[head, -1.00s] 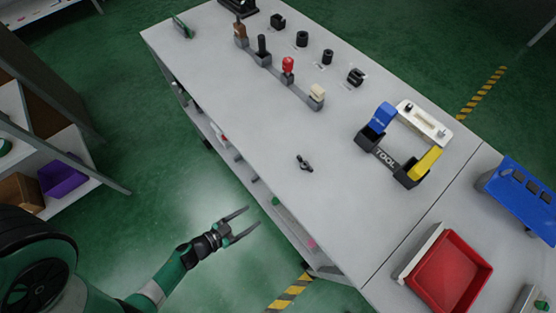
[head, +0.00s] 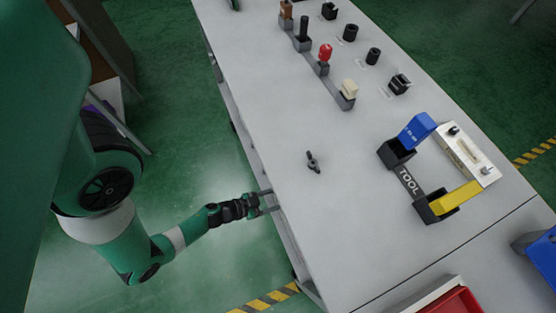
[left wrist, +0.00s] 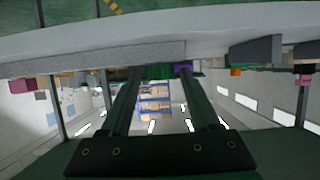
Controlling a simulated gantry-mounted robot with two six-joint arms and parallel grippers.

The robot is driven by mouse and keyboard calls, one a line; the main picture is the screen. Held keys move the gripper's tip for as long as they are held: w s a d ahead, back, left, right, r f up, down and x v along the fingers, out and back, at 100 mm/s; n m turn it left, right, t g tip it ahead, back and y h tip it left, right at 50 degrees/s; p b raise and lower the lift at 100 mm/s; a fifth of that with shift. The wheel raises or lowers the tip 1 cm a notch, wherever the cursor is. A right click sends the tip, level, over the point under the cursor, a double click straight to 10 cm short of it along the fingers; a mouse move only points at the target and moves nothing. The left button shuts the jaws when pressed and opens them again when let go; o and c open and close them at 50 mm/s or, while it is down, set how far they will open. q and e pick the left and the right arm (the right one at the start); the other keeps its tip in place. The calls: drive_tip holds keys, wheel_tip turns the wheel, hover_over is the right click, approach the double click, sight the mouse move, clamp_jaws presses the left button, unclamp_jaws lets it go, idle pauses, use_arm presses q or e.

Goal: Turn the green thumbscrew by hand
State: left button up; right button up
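A small dark wing-shaped screw (head: 313,162) stands on the grey table (head: 310,215) near its left edge; it looks dark, not clearly green. A small green piece (head: 235,4) is cut off at the top of the head view, at the table's far end. My left gripper (head: 272,200) is at the table's left edge, to the left of and below the dark screw and apart from it. In the left wrist view its two fingers (left wrist: 160,75) are spread with nothing between them. My right gripper is not in view.
A row of levers with a red knob (head: 325,52) stands farther up the table. A TOOL fixture with blue (head: 416,130) and yellow (head: 455,203) handles stands to the right. A red tray (head: 455,302) lies at the bottom right. The tabletop around the dark screw is clear.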

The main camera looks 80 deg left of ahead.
use_arm(q)
drive_tip(key=shift+w, duration=0.1)
clamp_jaws()
drive_tip(key=shift+a, duration=0.1)
